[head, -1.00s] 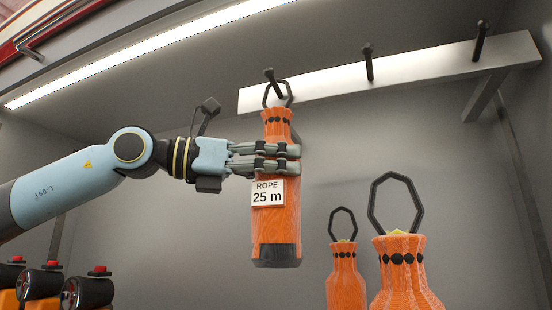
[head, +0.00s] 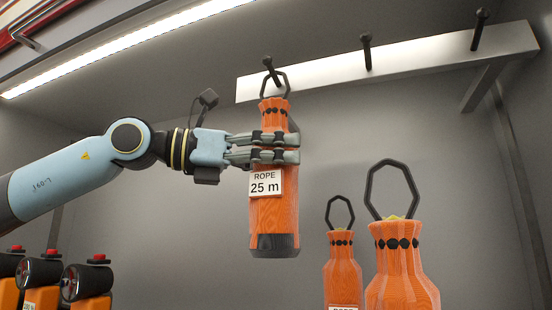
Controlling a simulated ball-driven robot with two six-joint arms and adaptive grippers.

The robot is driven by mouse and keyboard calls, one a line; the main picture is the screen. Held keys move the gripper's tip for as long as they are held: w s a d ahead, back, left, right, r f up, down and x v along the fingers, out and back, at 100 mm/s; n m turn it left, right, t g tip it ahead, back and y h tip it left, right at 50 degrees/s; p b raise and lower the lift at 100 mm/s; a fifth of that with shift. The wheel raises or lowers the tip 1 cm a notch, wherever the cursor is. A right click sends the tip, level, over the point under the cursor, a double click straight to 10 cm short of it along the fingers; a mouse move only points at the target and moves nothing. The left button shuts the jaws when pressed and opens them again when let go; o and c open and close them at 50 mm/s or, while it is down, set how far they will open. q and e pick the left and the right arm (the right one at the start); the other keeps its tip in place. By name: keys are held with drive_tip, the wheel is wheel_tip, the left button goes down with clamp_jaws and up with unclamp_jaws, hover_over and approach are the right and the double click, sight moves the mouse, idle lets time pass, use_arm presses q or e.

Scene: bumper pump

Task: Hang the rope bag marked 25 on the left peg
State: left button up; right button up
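The orange rope bag marked 25 m (head: 275,215) hangs upright in my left gripper (head: 298,148), whose fingers are shut across its upper body above the white label. Its dark loop (head: 289,85) stands up from the neck and overlaps the left peg (head: 268,65) in the head view. The peg's tip shows above the loop's top; I cannot tell for sure whether the loop is around the peg or just in front of it. The peg juts from the pale rail (head: 320,77). My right gripper is not in view.
The middle peg (head: 367,52) and the right peg (head: 480,30) are bare. Two more orange rope bags with upright loops, a smaller-looking one (head: 342,270) and a nearer one (head: 400,265), stand at lower right. Orange-and-black devices with red buttons (head: 88,280) stand at lower left.

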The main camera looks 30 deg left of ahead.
sight(276, 105)
use_arm(q)
drive_tip(key=shift+o, duration=0.6)
wheel_tip(276, 105, up, 10)
idle(0.4)
drive_tip(key=shift+f, duration=0.1)
